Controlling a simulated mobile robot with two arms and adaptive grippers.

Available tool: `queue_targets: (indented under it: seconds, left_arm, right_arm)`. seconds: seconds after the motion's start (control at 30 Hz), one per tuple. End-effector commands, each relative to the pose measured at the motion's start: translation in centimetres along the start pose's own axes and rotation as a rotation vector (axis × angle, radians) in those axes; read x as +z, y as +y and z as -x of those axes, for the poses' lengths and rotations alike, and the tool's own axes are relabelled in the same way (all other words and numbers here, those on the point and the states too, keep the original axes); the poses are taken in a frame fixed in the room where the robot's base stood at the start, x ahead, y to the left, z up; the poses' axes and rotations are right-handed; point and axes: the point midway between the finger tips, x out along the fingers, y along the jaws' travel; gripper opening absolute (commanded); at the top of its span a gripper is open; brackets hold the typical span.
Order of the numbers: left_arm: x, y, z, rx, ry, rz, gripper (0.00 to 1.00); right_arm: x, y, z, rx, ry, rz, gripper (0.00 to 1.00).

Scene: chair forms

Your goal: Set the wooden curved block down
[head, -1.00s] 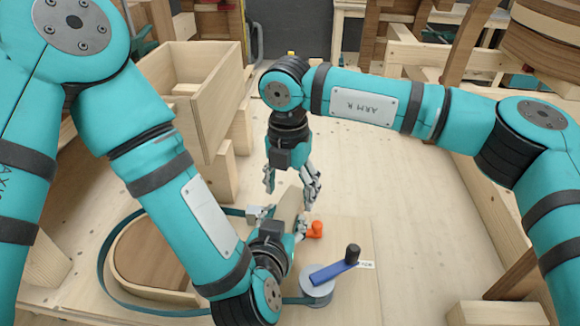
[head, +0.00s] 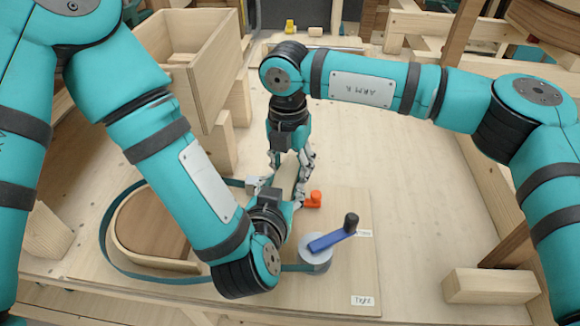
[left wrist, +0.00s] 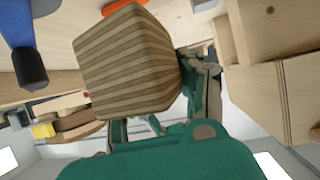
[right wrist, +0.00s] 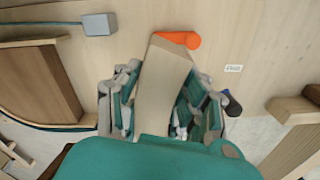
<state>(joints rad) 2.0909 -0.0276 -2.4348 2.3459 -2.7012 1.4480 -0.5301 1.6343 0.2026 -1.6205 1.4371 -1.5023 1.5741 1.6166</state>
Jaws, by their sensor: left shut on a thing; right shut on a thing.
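The wooden curved block shows its striped, laminated end in the left wrist view (left wrist: 130,62) and a plain pale side in the right wrist view (right wrist: 160,88). My left gripper (head: 272,193) is shut on it from the near left side. My right gripper (head: 299,188) points down and is shut on the same block, a finger on each side in the right wrist view. In the head view the grippers hide most of the block. Whether it touches the board below, I cannot tell.
A curved form (head: 150,225) with a green strap lies left. The table's right side (head: 430,210) is clear.

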Motion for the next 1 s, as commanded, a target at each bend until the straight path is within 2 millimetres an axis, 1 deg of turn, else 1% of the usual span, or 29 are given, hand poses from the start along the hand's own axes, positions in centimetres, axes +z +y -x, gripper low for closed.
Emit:
queue_targets:
  seconds: [0.03,0.07,0.1,0.3,0.57,0.67,0.77,1.0]
  left_arm:
    - [-0.1,0.4,0.1,0.011,0.001,0.000,0.02]
    - [-0.1,0.4,0.1,0.012,0.001,0.000,0.02]
    - [-0.1,0.4,0.1,0.013,0.001,0.000,0.42]
    - [0.0,0.4,0.1,0.012,0.000,0.000,0.68]
    - [-0.1,0.3,0.1,0.008,0.000,0.000,0.68]
    - [-0.7,0.2,0.3,0.008,0.002,0.001,0.68]
    - [-2.1,0.2,0.9,0.007,0.005,0.004,0.68]
    - [-6.3,0.2,3.0,0.008,0.005,0.004,0.68]
  right_arm:
    - [0.0,0.2,0.1,0.008,-0.001,0.000,0.10]
    - [0.0,0.2,0.1,0.008,-0.001,0.000,0.06]
    - [0.0,0.2,0.1,0.009,-0.001,0.001,0.03]
    - [0.0,0.2,0.1,0.009,-0.001,0.000,0.02]
    - [0.0,0.2,0.1,0.007,-0.001,0.000,0.02]
    - [0.0,0.2,0.1,0.006,-0.001,0.000,0.02]
    - [0.0,0.2,0.1,0.006,-0.001,0.000,0.02]
    - [0.0,0.1,0.1,0.005,-0.001,0.000,0.02]
